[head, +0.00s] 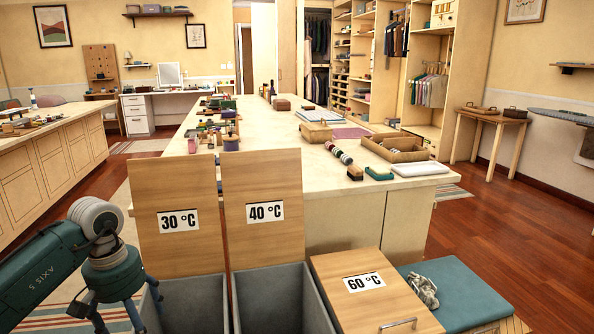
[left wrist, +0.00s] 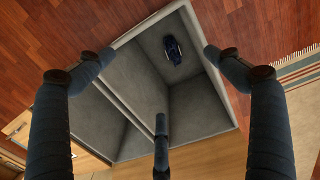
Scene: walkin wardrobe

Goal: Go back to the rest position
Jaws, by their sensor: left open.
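My left gripper (head: 112,312) is at the lower left of the head view, pointing down beside the open bin marked 30 °C (head: 185,303). In the left wrist view its three fingers (left wrist: 157,82) are spread wide with nothing between them. A small dark blue item (left wrist: 173,50) lies on the floor of the grey bin (left wrist: 140,75) below, apart from the fingers. My right gripper is not in view.
The 30 °C lid (head: 180,240) and 40 °C lid (head: 262,230) stand raised; the 60 °C lid (head: 370,290) is closed. A patterned cloth (head: 424,291) lies on a teal cushion (head: 455,293). A long worktop (head: 270,145) stands behind. Wooden floor is open at right.

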